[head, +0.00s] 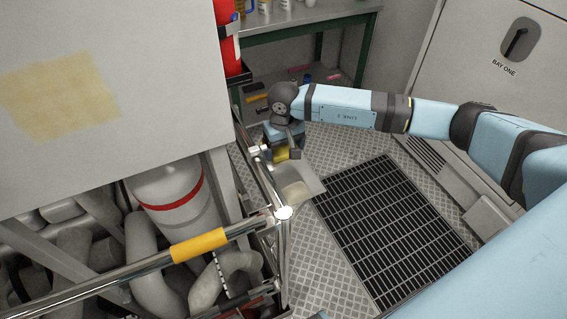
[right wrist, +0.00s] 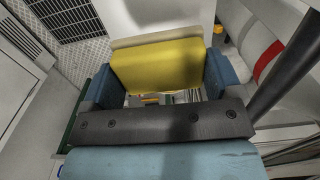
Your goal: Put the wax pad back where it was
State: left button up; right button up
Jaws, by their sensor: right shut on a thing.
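The wax pad appears to be the yellow block (head: 282,154) at my right gripper (head: 284,150) in the head view. In the right wrist view the yellow pad (right wrist: 157,62) spans the gap between the two blue fingers of my right gripper (right wrist: 158,77), which is shut on it. The gripper is above and beside a pale plate (head: 314,184) with a beige patch on it; whether pad and plate touch I cannot tell. My left gripper is not in view.
A metal rail with a yellow sleeve (head: 199,245) crosses the lower left. A white panel (head: 160,60) with a faded yellow patch fills the upper left. A dark floor grate (head: 390,230) lies right of the plate. A workbench (head: 310,22) stands behind.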

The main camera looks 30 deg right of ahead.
aim_at(284, 148)
notch_tip(284, 148, down, 7)
jog(key=shift+f, duration=0.2)
jog(key=o, duration=0.8)
notch_tip(284, 148, up, 12)
jog(key=shift+r+b, duration=0.1)
jog(key=shift+b, duration=0.2)
dwell(0.3)
